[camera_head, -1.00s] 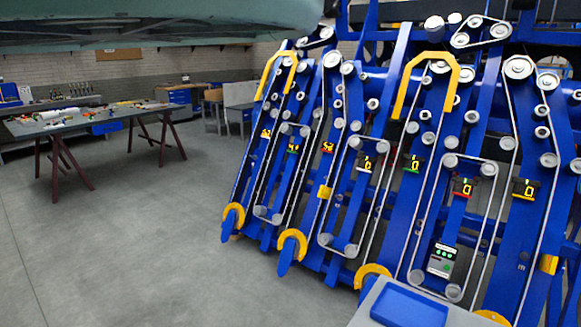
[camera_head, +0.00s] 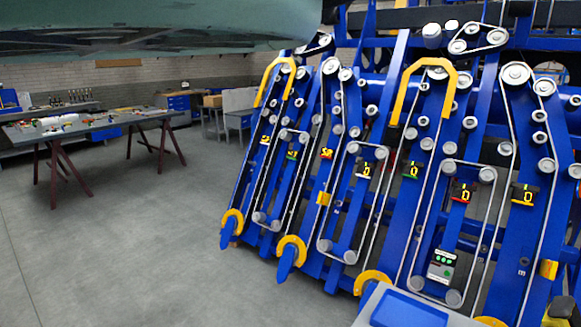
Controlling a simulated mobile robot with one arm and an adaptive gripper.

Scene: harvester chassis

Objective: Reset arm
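The harvester chassis (camera_head: 380,165) fills the right half of the head view, with blue frames, belts on grey pulleys, yellow guards and small display units. A grey device with green lights (camera_head: 441,264) sits on a lower part of the chassis, inside a belt loop. A blurred greenish-grey shape hangs across the top of the view, close to the camera; I cannot tell if it is part of my arm. A dark and yellow part shows at the lower right edge; I cannot tell what it is. My gripper is not identifiable in this view.
A work table (camera_head: 95,128) with small parts on it stands at the left on dark red trestles. Benches (camera_head: 235,118) line the back wall. The grey floor (camera_head: 130,250) between table and chassis is clear. A grey box with a blue recess (camera_head: 408,308) is at the bottom front.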

